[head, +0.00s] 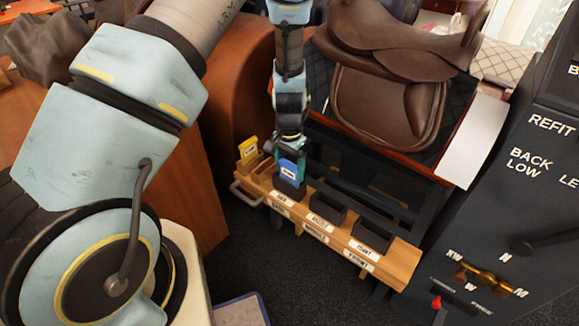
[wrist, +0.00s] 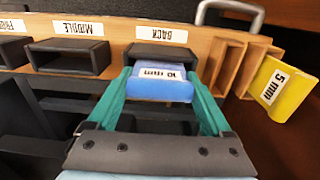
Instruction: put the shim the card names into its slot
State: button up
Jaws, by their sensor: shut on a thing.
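My gripper (head: 291,148) is shut on a blue shim (head: 289,170), labelled 10 mm in the wrist view (wrist: 160,88). The teal fingers (wrist: 160,78) grip it by its two sides. The shim is at the black BACK slot (wrist: 160,49), the leftmost slot of the rail in the head view. I cannot tell whether its lower end is inside. The MIDDLE slot (wrist: 68,57) looks empty. A yellow 5 mm shim (wrist: 278,87) stands in a wooden rack (wrist: 229,68). A dark panel (head: 545,140) reads REFIT and BACK LOW, its text cut off at the right.
The slots stand on a wooden rail (head: 400,268) with a metal handle (head: 243,195). A brown saddle (head: 385,110) sits above and behind the rail. The panel carries a brass knob (head: 485,279) and a red switch (head: 436,302). Open floor (head: 310,290) lies in front.

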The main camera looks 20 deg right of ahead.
jog(key=shift+f, duration=0.1)
jog(key=o, duration=1.1)
jog(key=shift+o, duration=0.2)
notch_tip(320, 180, up, 11)
jog(key=shift+f, duration=0.1)
jog(key=s+a+r+n+p, duration=0.1)
jog(key=a+r+n+p, duration=0.1)
jog(key=a+r, duration=0.5)
jog(key=s+a+r+n+t+p, duration=0.1)
jog(key=a+r+n, duration=0.4)
jog(key=a, duration=0.8)
jog(key=s+a+r+n+p, duration=0.2)
jog(key=a+r+n+p, duration=0.2)
jog(key=a+r, duration=0.4)
jog(key=shift+a+r+t, duration=0.3)
jog(key=shift+a+r, duration=0.1)
jog(key=shift+a, duration=0.7)
